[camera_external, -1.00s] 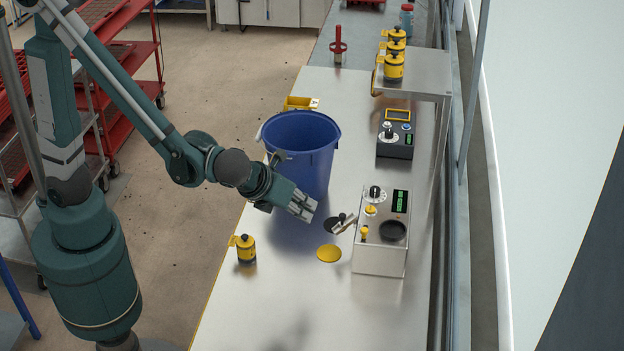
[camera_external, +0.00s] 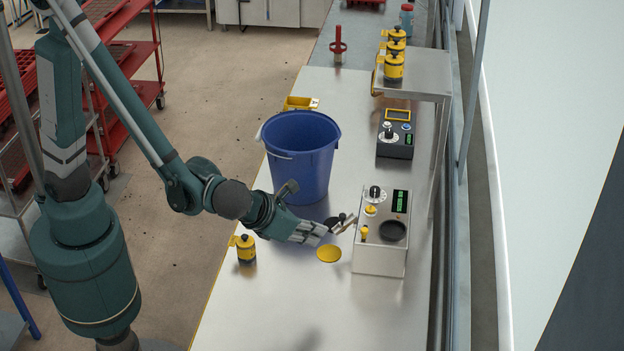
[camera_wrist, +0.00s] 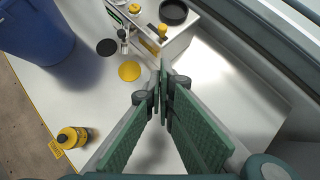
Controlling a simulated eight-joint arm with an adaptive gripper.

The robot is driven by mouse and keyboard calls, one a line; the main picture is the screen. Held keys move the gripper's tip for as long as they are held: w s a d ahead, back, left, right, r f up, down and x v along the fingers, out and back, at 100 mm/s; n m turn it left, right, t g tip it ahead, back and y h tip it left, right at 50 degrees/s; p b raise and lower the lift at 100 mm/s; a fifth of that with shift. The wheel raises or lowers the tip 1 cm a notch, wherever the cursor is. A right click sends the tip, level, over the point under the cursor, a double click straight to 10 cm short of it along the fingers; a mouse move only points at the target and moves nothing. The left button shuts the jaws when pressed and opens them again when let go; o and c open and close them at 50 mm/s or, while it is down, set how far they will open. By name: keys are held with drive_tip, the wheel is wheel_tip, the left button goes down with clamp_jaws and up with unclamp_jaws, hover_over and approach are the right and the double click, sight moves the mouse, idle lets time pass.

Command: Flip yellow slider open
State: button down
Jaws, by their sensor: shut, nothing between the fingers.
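The metal box (camera_external: 380,262) stands on the bench, with a dial, a green display and a round black cup on top. A small yellow slider (camera_external: 364,232) sits near its front left edge; it also shows in the wrist view (camera_wrist: 162,31). A yellow knob (camera_external: 370,210) is behind it. A metal spout projects from the box's left side. My gripper (camera_external: 322,230) is shut and empty, low over the bench to the left of the box, apart from the slider. In the wrist view its fingers (camera_wrist: 163,75) meet below the slider. Whether the slider is open or closed is too small to tell.
A yellow disc (camera_external: 329,254) and a partly hidden black disc lie left of the box. A blue bin (camera_external: 302,165) stands behind my gripper. A yellow canister (camera_external: 245,249) stands at the left bench edge. The front of the bench is clear.

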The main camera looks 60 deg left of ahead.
sight(364, 233)
drive_tip(key=shift+w+f, duration=0.15)
drive_tip(key=shift+w+r+b+x, duration=0.15)
drive_tip(key=shift+w+r+x, duration=0.2)
drive_tip(key=shift+x, duration=1.7)
drive_tip(key=shift+w+r+b+x, duration=0.2)
drive_tip(key=shift+w+r+x, duration=0.1)
drive_tip(key=shift+x, duration=1.8)
drive_tip(key=shift+w+r+b+x, duration=0.15)
drive_tip(key=shift+w+r+x, duration=0.2)
drive_tip(key=shift+x, duration=1.7)
drive_tip(key=shift+a, duration=0.1)
drive_tip(key=shift+w+a+b, duration=0.4)
drive_tip(key=shift+w+a, duration=1)
drive_tip(key=shift+w, duration=0.05)
